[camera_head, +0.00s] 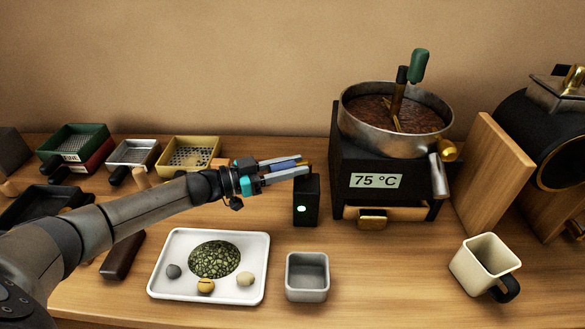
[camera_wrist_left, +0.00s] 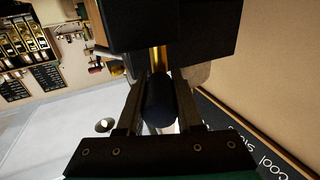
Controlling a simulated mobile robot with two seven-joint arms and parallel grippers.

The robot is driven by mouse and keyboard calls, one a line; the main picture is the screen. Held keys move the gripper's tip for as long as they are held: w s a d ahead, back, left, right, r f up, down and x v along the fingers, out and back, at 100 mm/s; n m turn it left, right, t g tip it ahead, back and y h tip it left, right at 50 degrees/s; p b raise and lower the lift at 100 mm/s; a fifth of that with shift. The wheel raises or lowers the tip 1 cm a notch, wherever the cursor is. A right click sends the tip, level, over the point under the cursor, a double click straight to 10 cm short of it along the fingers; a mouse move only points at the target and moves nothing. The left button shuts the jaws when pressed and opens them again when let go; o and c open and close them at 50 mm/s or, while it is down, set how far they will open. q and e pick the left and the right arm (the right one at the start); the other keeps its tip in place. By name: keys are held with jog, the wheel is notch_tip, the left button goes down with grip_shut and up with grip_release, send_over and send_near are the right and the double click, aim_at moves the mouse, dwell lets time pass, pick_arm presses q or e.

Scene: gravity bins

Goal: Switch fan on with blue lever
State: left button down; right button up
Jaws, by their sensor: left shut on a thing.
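The blue lever (camera_head: 284,165) sits between the fingers of my left gripper (camera_head: 284,173), just above and left of a small black box (camera_head: 312,208) with a lit green light. In the left wrist view, my left gripper (camera_wrist_left: 158,105) is shut on the lever's dark rounded handle (camera_wrist_left: 158,98), with a brass rod (camera_wrist_left: 157,60) behind it. The fingers partly hide the lever in the head view. I cannot tell which thing is the fan. My right gripper is not in view.
A roaster with a pan of dark beans (camera_head: 395,115) and a 75 °C display stands right of the box. A white tray (camera_head: 160,278), a grey square cup (camera_head: 307,290) and a cream mug (camera_head: 480,262) are in front. Several sieve trays (camera_head: 190,140) lie behind my left arm.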

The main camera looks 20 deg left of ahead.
pick_arm(q)
jog(key=shift+r, duration=0.15)
jog(key=c, duration=0.6)
grip_release()
jog(key=p+v, duration=0.1)
jog(key=v, duration=1.4)
